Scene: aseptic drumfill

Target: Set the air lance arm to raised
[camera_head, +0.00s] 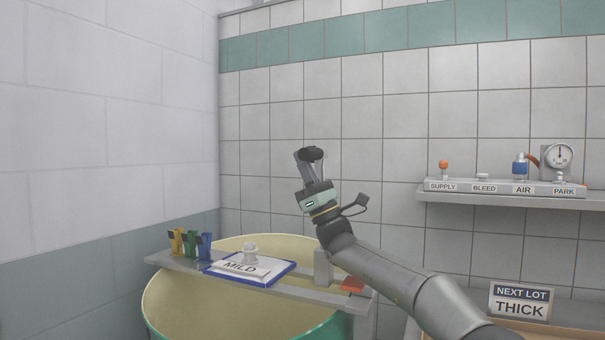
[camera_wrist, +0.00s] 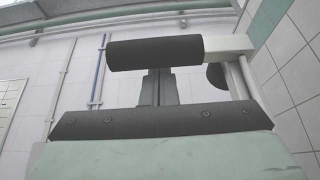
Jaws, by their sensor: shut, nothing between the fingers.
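My gripper (camera_head: 306,168) is shut and empty, its fingers pointing up above the drum. In the wrist view the closed fingers (camera_wrist: 158,88) stand just below a black cylindrical grip (camera_wrist: 155,53), seemingly the handle of the air lance arm. I cannot tell whether they touch it. The grip is level and joins a pale arm (camera_wrist: 246,76) on its right, which runs downward. In the head view the dark grip (camera_head: 311,153) shows at the fingertips. A grey upright block (camera_head: 322,268) stands on the drum's cross bar; the part between it and the grip is hidden by my gripper.
The open drum (camera_head: 190,305) carries a cross bar with coloured clips (camera_head: 190,242), a MILD board (camera_head: 242,265) and an orange block (camera_head: 352,285). A wall shelf (camera_head: 500,190) with valves and a gauge is at right, above a NEXT LOT THICK sign (camera_head: 519,302).

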